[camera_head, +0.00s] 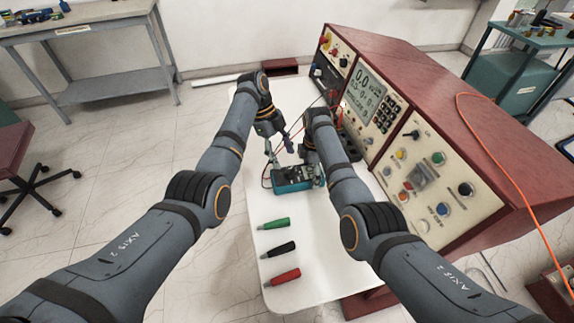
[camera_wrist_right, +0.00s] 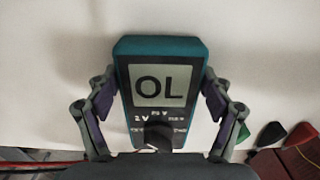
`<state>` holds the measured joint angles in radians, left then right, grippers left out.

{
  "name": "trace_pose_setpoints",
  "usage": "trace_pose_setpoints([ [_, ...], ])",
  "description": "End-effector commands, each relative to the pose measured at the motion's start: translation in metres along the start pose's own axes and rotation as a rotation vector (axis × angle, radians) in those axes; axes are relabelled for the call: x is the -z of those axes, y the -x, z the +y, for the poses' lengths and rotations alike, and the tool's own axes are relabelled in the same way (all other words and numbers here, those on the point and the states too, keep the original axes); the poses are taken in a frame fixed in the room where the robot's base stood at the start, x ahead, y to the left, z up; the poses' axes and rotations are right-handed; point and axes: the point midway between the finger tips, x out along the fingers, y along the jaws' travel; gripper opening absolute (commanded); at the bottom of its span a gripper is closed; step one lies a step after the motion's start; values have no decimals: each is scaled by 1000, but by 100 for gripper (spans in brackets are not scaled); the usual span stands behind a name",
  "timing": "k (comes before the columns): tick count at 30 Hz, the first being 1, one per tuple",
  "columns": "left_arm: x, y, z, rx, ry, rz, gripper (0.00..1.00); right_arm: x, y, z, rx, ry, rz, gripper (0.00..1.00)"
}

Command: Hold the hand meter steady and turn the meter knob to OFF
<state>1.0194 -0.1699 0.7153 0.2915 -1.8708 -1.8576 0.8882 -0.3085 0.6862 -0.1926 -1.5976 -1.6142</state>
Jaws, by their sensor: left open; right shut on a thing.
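The hand meter (camera_head: 292,179) is teal with a dark face and lies on the white table between my two grippers. In the right wrist view the meter (camera_wrist_right: 158,48) shows "OL" on its screen, and its dark knob (camera_wrist_right: 158,136) sits at the bottom of the view, partly cut off by my wrist. My left gripper (camera_head: 278,146) is open and empty, just above and left of the meter. The knob's setting cannot be read.
Green (camera_head: 274,224), black (camera_head: 279,249) and red (camera_head: 283,277) probe handles lie on the near part of the white table (camera_head: 325,245). A large red-sided test console (camera_head: 440,150) with a screen and knobs borders the table on the right. Leads run near the meter.

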Motion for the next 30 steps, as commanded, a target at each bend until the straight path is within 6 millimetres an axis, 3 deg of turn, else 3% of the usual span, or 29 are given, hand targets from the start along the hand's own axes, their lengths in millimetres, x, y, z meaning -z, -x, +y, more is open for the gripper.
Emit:
trace_pose_setpoints([
  [3, 0, -24, 1, -2, 1, 1, 60, 0, 0, 0, 0, 0, 0, 31],
  [7, 0, -39, 0, 0, 1, 1, 60, 0, 0, 0, 0, 0, 0, 31],
  [18, 0, -47, 0, 2, 2, 0, 59, 0, 0, 0, 0, 0, 0, 31],
  [30, 0, -46, 0, 1, 2, 0, 6, 0, 0, 0, 0, 0, 0, 31],
])
